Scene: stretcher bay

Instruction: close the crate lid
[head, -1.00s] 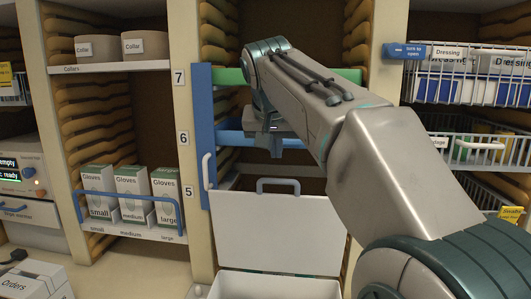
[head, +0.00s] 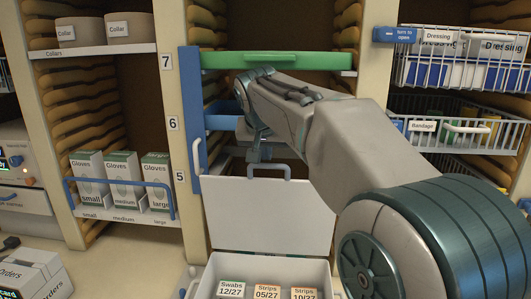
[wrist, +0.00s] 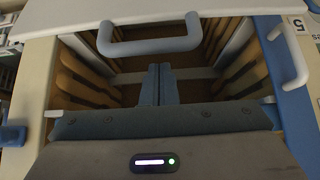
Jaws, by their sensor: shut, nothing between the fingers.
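The crate lid (head: 268,212) is a white panel standing raised, nearly upright, above the open crate (head: 205,278). Its grey-blue handle (head: 285,167) is at the lid's top edge. In the wrist view the lid (wrist: 90,22) crosses the top, with its handle (wrist: 150,45) just beyond my fingertips. My gripper (head: 258,155) is at the lid's top edge, close to the handle; I cannot tell whether it touches. In the wrist view my gripper (wrist: 159,72) has its two fingers shut together and empty.
Labelled boxes of swabs and strips (head: 266,291) sit in the crate. A blue upright panel (head: 193,115) with a white handle stands left of the lid. A green shelf (head: 275,60) is above my arm. Glove boxes (head: 122,175) stand left; wire baskets (head: 460,130) are right.

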